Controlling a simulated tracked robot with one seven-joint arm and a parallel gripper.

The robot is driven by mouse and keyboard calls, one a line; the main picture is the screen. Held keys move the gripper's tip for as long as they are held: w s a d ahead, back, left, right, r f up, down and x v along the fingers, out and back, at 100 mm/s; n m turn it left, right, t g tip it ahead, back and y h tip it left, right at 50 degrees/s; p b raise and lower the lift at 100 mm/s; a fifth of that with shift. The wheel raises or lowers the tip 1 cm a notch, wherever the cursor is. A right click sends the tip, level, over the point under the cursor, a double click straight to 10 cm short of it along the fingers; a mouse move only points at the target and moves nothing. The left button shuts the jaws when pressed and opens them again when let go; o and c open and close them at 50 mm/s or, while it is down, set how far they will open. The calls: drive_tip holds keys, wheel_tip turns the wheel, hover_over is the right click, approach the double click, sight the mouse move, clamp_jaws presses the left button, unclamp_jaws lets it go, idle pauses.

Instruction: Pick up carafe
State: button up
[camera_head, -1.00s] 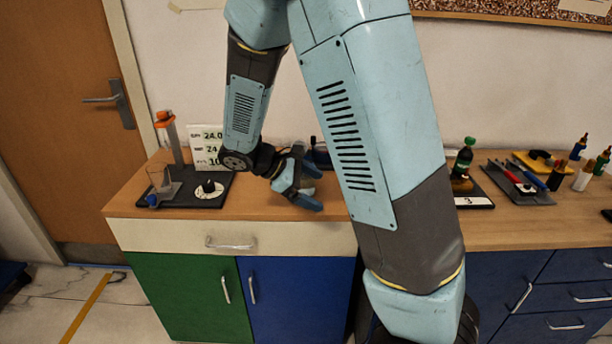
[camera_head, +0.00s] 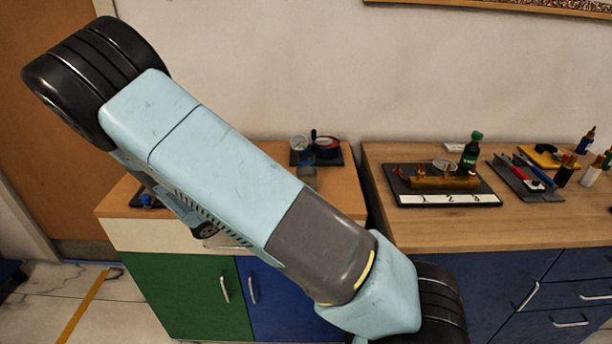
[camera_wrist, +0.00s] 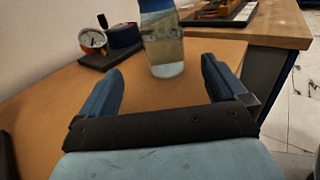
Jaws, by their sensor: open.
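The carafe (camera_wrist: 165,52) is a clear glass vessel with a bluish top part. It stands upright on the wooden cabinet top in the wrist view, and its upper end is cut off by the frame. In the head view a small part of it (camera_head: 307,175) shows above my arm, which hides the rest. My gripper (camera_wrist: 161,70) is open in the wrist view, its two blue fingers spread wide. The carafe lies ahead, in line with the gap between the fingers, and neither finger appears to touch it. In the head view my gripper is hidden behind my arm.
Just behind the carafe, a dark plate (camera_head: 344,151) holds a round gauge (camera_wrist: 92,39) and a dark blue-and-red item (camera_head: 326,146). To the right, another counter (camera_head: 420,240) carries a numbered rack (camera_head: 449,198), a green-capped bottle (camera_head: 470,153) and a tool tray (camera_head: 525,184).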

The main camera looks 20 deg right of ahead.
sight(311, 172)
drive_tip(key=x, duration=1.2)
drive_tip(key=shift+d, duration=0.4)
drive_tip(key=shift+s, duration=0.1)
drive_tip(key=shift+c, duration=0.2)
drive_tip(key=c, duration=1.2)
drive_tip(key=shift+c, duration=0.4)
drive_tip(key=shift+r, duration=0.2)
